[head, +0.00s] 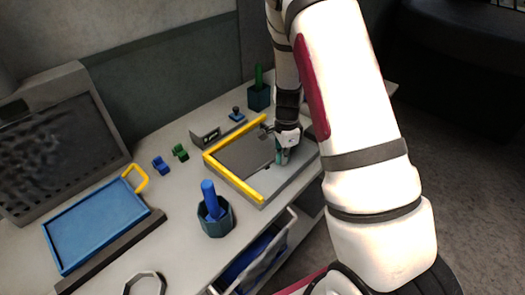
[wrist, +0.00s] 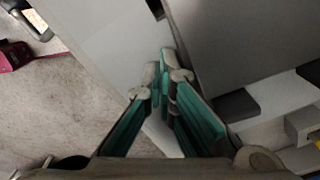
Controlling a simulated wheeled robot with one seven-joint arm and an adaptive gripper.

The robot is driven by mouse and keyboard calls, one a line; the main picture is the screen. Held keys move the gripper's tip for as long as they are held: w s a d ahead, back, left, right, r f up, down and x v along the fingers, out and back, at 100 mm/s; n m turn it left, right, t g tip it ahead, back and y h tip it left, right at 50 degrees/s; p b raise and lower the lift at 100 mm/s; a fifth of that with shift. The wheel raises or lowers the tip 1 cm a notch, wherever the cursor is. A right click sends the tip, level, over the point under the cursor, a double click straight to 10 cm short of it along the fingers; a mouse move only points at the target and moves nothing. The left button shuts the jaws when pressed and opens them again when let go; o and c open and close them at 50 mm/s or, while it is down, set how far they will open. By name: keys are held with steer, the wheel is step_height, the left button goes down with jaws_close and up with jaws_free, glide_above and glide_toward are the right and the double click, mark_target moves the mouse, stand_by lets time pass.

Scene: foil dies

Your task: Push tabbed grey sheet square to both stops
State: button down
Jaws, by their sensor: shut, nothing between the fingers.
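The dark grey sheet (head: 242,156) lies on a lighter grey board (head: 287,184) in the head view, inside the corner of two yellow stops. One yellow stop (head: 232,178) runs along the left front, the other yellow stop (head: 240,132) along the back. My gripper (head: 282,158) is at the sheet's right side, low over the board; its teal fingers are shut and empty. I cannot tell whether they touch the sheet. In the wrist view my gripper (wrist: 166,72) points at a grey surface I cannot surely identify. The tab is not clear, and my arm hides part of the board.
A blue tray (head: 95,225) with a yellow handle lies at left. Small blue (head: 160,165) and green blocks (head: 180,152) stand near the board. A dark cup with a blue stick (head: 215,215) stands in front; another cup with a green stick (head: 259,95) stands behind.

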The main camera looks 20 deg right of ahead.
steer(key=shift+w+a+b, duration=0.2)
steer(key=shift+w+b, duration=0.05)
steer(key=shift+w, duration=0.3)
steer(key=shift+w+a+b, duration=0.2)
steer(key=shift+w+b, duration=0.05)
steer(key=shift+w, duration=0.25)
steer(key=shift+s, duration=0.15)
steer(key=shift+s+d+r+p, duration=0.1)
steer(key=shift+s+d+p, duration=0.2)
steer(key=shift+s, duration=0.2)
step_height(320, 180, up, 8)
steer(key=p, duration=0.2)
steer(key=shift+p, duration=0.4)
